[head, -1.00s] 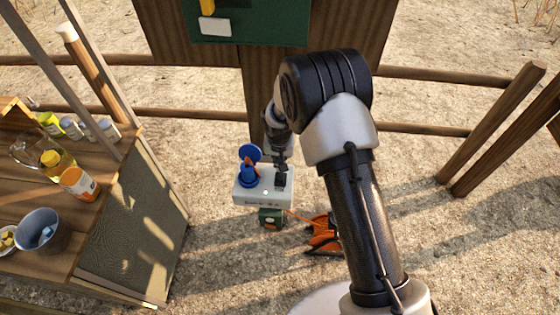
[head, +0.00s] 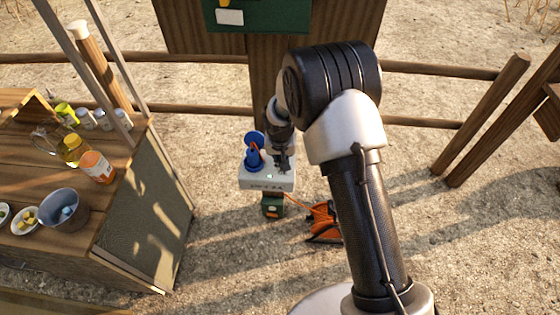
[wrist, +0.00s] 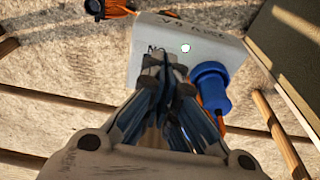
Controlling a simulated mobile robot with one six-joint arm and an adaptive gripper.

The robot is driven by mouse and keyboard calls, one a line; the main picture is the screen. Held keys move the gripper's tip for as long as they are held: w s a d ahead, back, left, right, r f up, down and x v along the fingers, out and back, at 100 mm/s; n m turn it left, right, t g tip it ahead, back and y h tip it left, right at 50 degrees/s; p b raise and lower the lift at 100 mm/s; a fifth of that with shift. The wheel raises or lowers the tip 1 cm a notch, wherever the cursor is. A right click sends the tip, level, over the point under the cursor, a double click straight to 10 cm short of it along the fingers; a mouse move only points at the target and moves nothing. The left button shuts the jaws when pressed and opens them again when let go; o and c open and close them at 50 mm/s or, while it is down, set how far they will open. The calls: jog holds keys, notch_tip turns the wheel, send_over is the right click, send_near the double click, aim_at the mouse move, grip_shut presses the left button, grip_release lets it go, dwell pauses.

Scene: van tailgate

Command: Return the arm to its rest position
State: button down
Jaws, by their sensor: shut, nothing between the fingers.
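My gripper (head: 281,166) is at the end of my bent arm, in front of the white box on the post. In the wrist view my gripper (wrist: 168,72) has its fingers together, with nothing between them. The white box (head: 266,184) has a blue plug or cap with an open blue lid (head: 253,150) on its left side. In the wrist view the white box (wrist: 205,38) lies just beyond the fingertips, and the blue part (wrist: 211,85) is to their right. The fingers cover part of the box, and I cannot tell whether they touch it.
A wooden counter (head: 40,160) with a grey bucket (head: 64,209), bottles and jars stands at the left. A green board (head: 270,15) is above the box. An orange cable reel (head: 323,222) lies on the ground below. Wooden rails run behind; sandy ground at right is open.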

jog(key=shift+w, duration=0.1)
jog(key=s+d+r, duration=0.3)
jog(key=s+r, duration=0.1)
jog(key=r, duration=0.5)
jog(key=s+d+r+t, duration=0.1)
jog(key=s+d+r, duration=0.25)
jog(key=r, duration=0.45)
jog(key=s+d+r, duration=0.3)
jog(key=d+r, duration=0.1)
jog(key=r, duration=0.5)
jog(key=s+d+r, duration=0.2)
jog(key=s+r, duration=0.1)
jog(key=s, duration=0.8)
jog(key=s+d+r+t, duration=0.1)
jog(key=s+d+r, duration=0.2)
jog(key=s, duration=0.8)
jog(key=shift+d+r, duration=0.15)
jog(key=shift+d, duration=0.1)
